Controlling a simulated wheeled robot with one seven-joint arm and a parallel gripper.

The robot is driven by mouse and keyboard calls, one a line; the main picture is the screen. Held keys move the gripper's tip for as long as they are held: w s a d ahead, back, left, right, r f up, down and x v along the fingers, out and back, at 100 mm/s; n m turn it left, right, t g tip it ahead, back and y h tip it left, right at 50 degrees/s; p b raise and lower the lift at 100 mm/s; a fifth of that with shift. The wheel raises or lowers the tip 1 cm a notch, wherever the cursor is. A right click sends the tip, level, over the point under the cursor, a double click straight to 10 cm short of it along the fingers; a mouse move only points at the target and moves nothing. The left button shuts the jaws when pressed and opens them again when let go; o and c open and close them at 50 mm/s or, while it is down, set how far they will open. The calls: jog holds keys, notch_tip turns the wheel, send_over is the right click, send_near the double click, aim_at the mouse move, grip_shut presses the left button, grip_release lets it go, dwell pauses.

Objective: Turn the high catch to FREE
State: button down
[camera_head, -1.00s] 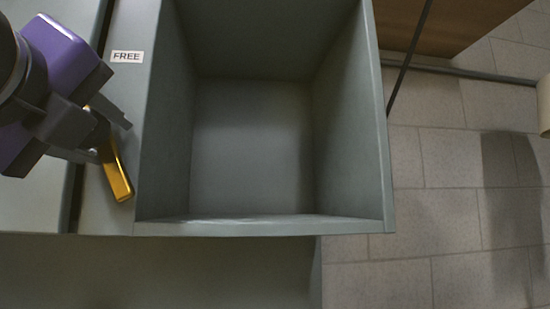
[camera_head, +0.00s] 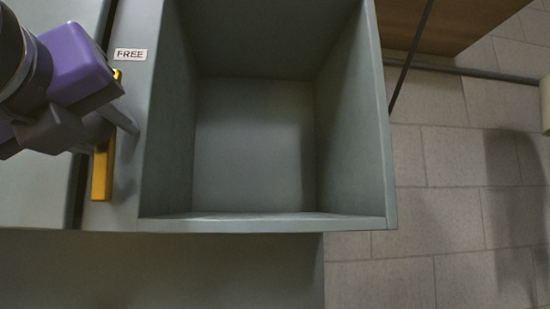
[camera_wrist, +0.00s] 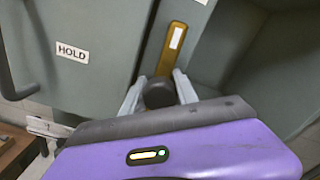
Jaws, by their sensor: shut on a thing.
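The high catch is a gold bar (camera_head: 102,172) on the grey cabinet front, left of the open compartment. In the head view it stands nearly upright, its upper end (camera_head: 117,75) just below the left of the FREE label (camera_head: 130,55). My gripper (camera_head: 110,132) covers the bar's middle. In the wrist view the gold bar (camera_wrist: 172,45), with a white stripe, runs up from a dark round knob (camera_wrist: 158,92). The fingers of my gripper (camera_wrist: 158,98) are on either side of the knob, shut on the catch. The HOLD label (camera_wrist: 72,52) is left of the bar.
An open, empty grey compartment (camera_head: 255,145) lies right of the catch, with a raised side wall (camera_head: 365,120). A dark handle (camera_wrist: 35,75) is at the left of the wrist view. Tiled floor (camera_head: 450,220) is clear at the right.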

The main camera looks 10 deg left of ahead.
jog(key=shift+w+f, duration=0.1)
jog(key=shift+f, duration=0.2)
jog(key=c, duration=1)
grip_release()
jog(key=shift+o, duration=0.3)
jog(key=shift+r, duration=0.25)
